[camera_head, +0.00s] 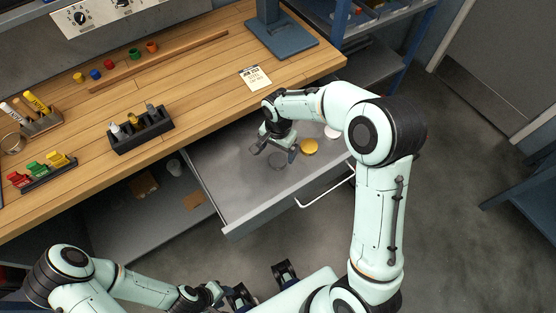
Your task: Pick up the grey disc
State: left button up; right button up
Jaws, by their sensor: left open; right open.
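A grey disc (277,161) lies flat on the floor of the open drawer (235,190), close in color to the metal around it. My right gripper (274,151) is over the drawer with its jaws apart and empty. In the picture its fingers lie just above the disc, on either side of it; I cannot tell the exact height. A yellow disc (309,146) lies to the right of the gripper. A white disc (331,131) lies further right, partly hidden by my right arm. My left gripper (217,292) is open, low in the picture, away from the drawer.
The wooden worktop (190,75) is above the drawer and holds a black rack (140,135), a note card (255,78), colored clips (38,170) and several small colored rings. The drawer's front handle (325,188) sticks out. The left part of the drawer floor is clear.

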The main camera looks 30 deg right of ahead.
aim_at(278, 159)
jog(key=shift+d+f, duration=0.15)
jog(key=shift+f, duration=2.6)
jog(key=shift+w, duration=0.1)
jog(key=c, duration=1.5)
jog(key=shift+r, duration=0.1)
